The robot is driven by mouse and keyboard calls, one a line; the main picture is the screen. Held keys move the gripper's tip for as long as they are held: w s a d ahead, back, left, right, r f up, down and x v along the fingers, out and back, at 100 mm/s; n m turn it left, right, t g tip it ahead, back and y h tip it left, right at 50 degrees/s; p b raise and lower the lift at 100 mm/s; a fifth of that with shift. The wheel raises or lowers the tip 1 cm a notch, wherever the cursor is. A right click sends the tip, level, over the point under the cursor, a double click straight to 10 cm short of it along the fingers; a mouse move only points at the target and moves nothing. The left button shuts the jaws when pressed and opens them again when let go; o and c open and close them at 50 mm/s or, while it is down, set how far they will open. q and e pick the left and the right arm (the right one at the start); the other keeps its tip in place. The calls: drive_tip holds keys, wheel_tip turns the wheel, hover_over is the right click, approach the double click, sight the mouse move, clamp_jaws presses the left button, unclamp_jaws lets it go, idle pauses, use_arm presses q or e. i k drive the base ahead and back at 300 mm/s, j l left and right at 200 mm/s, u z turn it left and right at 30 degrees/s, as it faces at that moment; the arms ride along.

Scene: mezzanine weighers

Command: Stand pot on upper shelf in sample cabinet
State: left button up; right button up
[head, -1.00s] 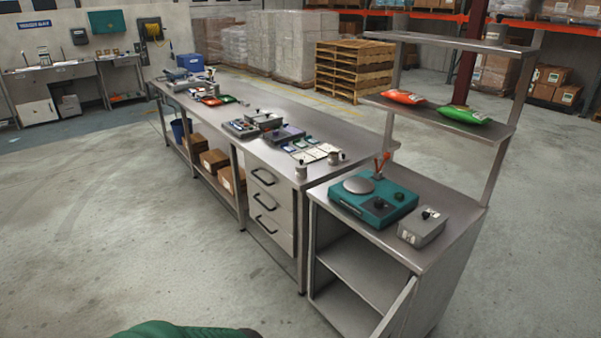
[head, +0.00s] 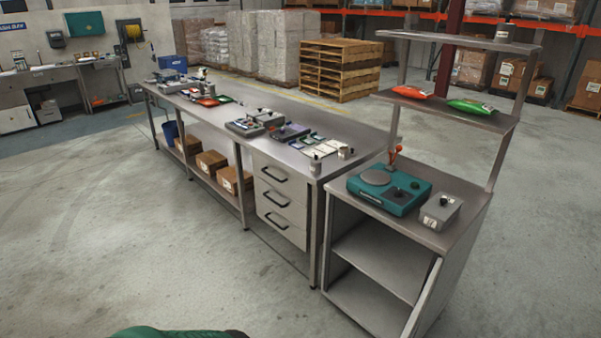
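A steel cabinet (head: 465,254) stands open at the right end of the long bench. Its door (head: 424,299) is swung open toward me at the right. Inside are an upper shelf (head: 382,262) and a lower floor (head: 366,301); the parts I see are bare. Two small grey pots with dark tops stand at the bench's near right corner, one in front (head: 315,166) and one behind (head: 344,153). A grey can-like pot (head: 502,34) stands on the top rack above the cabinet. I cannot tell which pot is meant. Neither gripper is in view.
A teal scale (head: 388,191) and a grey box with a knob (head: 440,211) sit on the cabinet top. Red (head: 411,92) and green (head: 470,106) bags lie on the rack above. The long bench (head: 370,139) holds instruments and trays. The floor in front is clear.

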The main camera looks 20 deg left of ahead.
sight(374, 257)
drive_tip(key=i+j+z, duration=0.15)
drive_tip(key=j, duration=0.85)
drive_tip(key=i+j+z, duration=0.2)
drive_tip(key=j, duration=0.85)
drive_tip(key=i+j+z, duration=0.1)
drive_tip(key=i+j, duration=0.15)
drive_tip(key=i+j+z, duration=0.1)
drive_tip(key=i+j, duration=0.15)
drive_tip(key=j, duration=0.2)
drive_tip(key=i+j, duration=0.25)
drive_tip(key=j, duration=0.15)
drive_tip(key=l+z, duration=0.05)
